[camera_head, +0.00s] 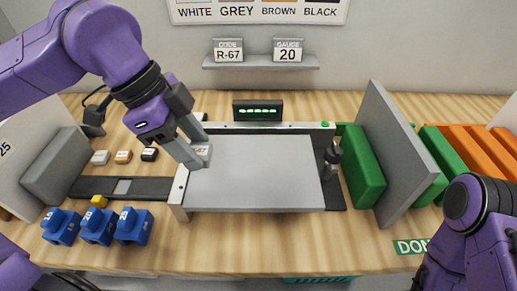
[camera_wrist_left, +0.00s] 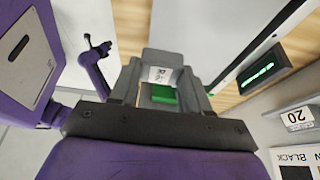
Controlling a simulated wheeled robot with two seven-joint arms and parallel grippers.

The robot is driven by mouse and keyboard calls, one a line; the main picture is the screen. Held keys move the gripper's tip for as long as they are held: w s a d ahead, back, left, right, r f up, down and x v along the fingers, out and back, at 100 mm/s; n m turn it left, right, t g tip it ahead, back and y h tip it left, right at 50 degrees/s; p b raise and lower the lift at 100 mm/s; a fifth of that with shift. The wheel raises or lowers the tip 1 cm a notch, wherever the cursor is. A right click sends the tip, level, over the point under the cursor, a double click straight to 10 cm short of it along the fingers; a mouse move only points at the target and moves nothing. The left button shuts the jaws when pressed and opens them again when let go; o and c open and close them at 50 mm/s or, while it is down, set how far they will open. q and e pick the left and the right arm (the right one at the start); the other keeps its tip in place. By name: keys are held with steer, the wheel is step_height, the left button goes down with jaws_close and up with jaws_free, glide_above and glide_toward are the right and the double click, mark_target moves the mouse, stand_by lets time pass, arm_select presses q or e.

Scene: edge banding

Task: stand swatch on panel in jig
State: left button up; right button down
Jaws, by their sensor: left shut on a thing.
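My left gripper (camera_head: 190,148) is shut on a small grey swatch (camera_head: 203,153) with a white label, at the left end of the panel. The swatch also shows between the fingers in the left wrist view (camera_wrist_left: 163,62), with a green patch below it. The large grey panel (camera_head: 255,175) lies flat in the jig (camera_head: 179,192), whose pale rails run along its left and back edges. I cannot tell whether the swatch touches the panel. My right arm shows at the lower right, but its gripper is out of view.
White, brown and black swatches (camera_head: 123,156) stand left of the jig. Several blue blocks (camera_head: 132,226) stand in front of them. A dark clamp (camera_head: 331,160) is at the panel's right, beside a green block (camera_head: 361,168) and an upright grey board (camera_head: 390,150). Signs read R-67 (camera_head: 228,54) and 20 (camera_head: 288,54).

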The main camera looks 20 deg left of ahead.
arm_select(q)
steer(key=w+d+f+p, duration=0.2)
steer(key=w+f+p, duration=0.15)
steer(key=w, duration=0.45)
steer(key=p, duration=0.2)
glide_above(245, 157)
steer(key=a, duration=0.2)
steer(key=f, duration=0.5)
steer(key=shift+s+d+f, duration=0.25)
steer(key=shift+s+f, duration=0.05)
step_height(245, 157, down, 3)
steer(key=shift+r, duration=0.15)
steer(key=shift+w+f, duration=0.2)
steer(key=shift+f, duration=0.3)
steer(key=o, duration=1)
steer(key=b+v, duration=0.2)
steer(key=v, duration=1)
steer(key=shift+s+d+r, duration=0.1)
